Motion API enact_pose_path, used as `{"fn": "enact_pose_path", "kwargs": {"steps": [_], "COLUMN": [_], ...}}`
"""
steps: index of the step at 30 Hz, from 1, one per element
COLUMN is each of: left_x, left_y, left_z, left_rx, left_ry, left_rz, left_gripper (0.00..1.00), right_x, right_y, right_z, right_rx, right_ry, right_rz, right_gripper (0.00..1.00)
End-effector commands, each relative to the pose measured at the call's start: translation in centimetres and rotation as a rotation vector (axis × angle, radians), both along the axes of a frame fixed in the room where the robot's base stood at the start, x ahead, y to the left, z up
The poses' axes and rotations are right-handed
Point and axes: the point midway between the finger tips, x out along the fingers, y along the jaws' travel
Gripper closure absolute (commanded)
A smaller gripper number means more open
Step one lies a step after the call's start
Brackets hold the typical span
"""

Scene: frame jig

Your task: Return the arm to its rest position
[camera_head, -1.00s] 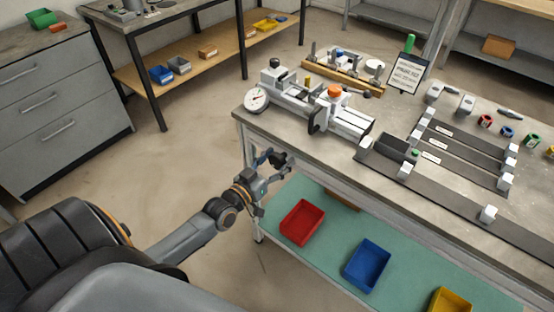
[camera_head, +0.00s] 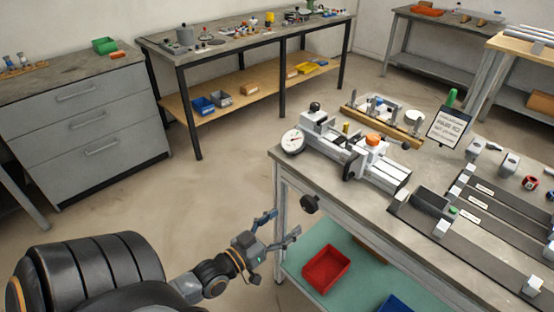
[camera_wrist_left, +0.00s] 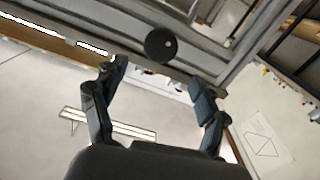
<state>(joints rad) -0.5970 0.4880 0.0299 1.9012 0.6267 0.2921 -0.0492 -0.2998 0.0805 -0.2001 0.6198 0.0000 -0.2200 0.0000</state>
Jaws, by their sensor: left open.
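My left gripper (camera_head: 284,223) is open and empty in the head view, low in front of the workbench's left end. Its two fingers are spread, and they also show in the left wrist view (camera_wrist_left: 158,75). A round black knob (camera_head: 309,204) is just beyond the fingertips, below the bench top's edge. In the wrist view the knob (camera_wrist_left: 160,45) appears beyond and between the fingers, apart from them. My right gripper is not in view.
The workbench (camera_head: 292,170) carries a dial-gauge fixture (camera_head: 350,155), a sign (camera_head: 447,127) and rails. A red bin (camera_head: 325,269) and a blue bin (camera_head: 395,304) are on its lower shelf. Open floor (camera_head: 190,215) is left of the gripper; grey drawers (camera_head: 95,125) stand behind.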

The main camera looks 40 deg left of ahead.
Motion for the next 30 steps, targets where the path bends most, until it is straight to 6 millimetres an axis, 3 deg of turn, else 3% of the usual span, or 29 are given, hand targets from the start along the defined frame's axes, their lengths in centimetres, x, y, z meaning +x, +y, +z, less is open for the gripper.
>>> {"fn": "enact_pose_path", "kwargs": {"steps": [7, 24, 27, 29, 30], "left_x": [-1.8, -1.9, -2.0, -2.2, -2.4], "left_y": [0.1, 0.1, 0.3, 0.7, 0.9], "left_z": [0.0, 0.0, -1.4, -3.6, -5.6], "left_rx": [0.000, 0.000, 0.008, 0.022, 0.033], "left_ry": [-0.001, 0.001, 0.029, 0.072, 0.114], "left_rz": [-0.001, 0.000, 0.007, 0.017, 0.026], "left_gripper": [0.27, 0.27, 0.27, 0.27, 0.27], "right_x": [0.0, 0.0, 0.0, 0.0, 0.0], "right_y": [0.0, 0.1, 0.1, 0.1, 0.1], "right_z": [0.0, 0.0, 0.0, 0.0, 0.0], "right_rx": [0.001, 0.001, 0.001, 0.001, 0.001], "right_ry": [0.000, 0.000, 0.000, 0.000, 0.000], "right_rz": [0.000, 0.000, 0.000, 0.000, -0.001], "right_gripper": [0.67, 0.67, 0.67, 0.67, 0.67]}}
